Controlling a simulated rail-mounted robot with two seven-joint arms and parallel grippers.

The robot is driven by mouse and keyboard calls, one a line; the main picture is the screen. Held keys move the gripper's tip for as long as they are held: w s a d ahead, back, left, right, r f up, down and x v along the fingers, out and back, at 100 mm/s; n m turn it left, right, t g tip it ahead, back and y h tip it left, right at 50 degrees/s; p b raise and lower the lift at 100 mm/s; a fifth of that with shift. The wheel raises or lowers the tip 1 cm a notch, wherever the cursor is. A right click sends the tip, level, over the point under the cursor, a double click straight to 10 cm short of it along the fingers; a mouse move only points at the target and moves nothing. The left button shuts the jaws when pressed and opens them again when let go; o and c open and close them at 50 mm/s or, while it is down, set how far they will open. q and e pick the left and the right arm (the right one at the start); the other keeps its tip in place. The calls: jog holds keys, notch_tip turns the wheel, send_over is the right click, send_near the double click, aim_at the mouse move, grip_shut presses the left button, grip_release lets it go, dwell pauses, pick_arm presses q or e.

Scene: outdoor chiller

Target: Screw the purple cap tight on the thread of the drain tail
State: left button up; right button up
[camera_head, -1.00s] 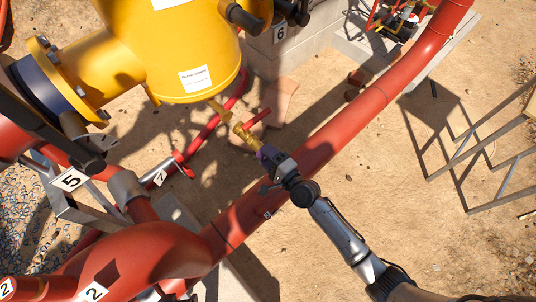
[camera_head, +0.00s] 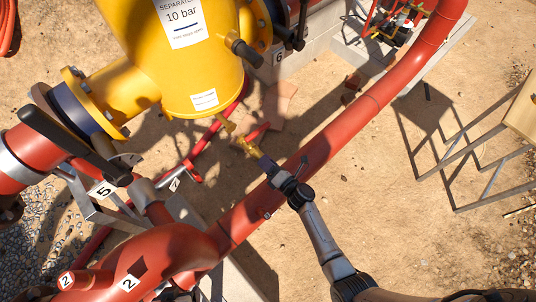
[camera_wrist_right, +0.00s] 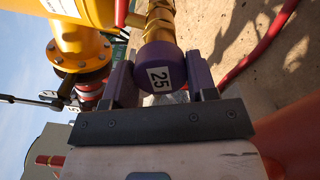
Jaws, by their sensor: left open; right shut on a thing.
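The purple cap (camera_wrist_right: 157,62) carries a "25" label and sits between the two fingers of my right gripper (camera_wrist_right: 160,80). In the right wrist view the cap is in line with the end of the brass drain tail (camera_wrist_right: 160,22) and meets it. The thread is hidden, and I cannot tell how tightly the cap sits. In the head view my right gripper (camera_head: 267,164) is at the lower end of the drain tail (camera_head: 246,146), below the yellow separator (camera_head: 205,70). My left gripper is not seen.
A thick red pipe (camera_head: 325,145) runs diagonally under my right arm. A red lever (camera_head: 257,132) sticks out beside the drain tail. A metal-legged stand (camera_head: 470,150) is at the right. Bare sandy ground lies at the lower right.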

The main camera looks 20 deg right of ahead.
jog(key=m, duration=0.1)
jog(key=r+m+p, duration=0.1)
jog(key=m, duration=0.1)
jog(key=shift+w+a+m, duration=0.1)
jog(key=shift+m, duration=0.2)
jog(key=shift+f+m+p, duration=0.3)
jog(key=shift+m+p, duration=0.05)
jog(key=shift+m, duration=0.45)
jog(key=shift+f+m, duration=0.25)
jog(key=shift+m, duration=0.05)
jog(key=o, duration=1.2)
jog(key=shift+w, duration=0.2)
jog(key=shift+o, duration=0.8)
jog(key=shift+s, duration=0.15)
pick_arm(q)
notch_tip(320, 180, up, 3)
jog(key=shift+a+r, duration=0.15)
pick_arm(e)
jog(key=shift+o, duration=0.3)
pick_arm(q)
jog(key=shift+w+r, duration=0.1)
jog(key=shift+r, duration=0.05)
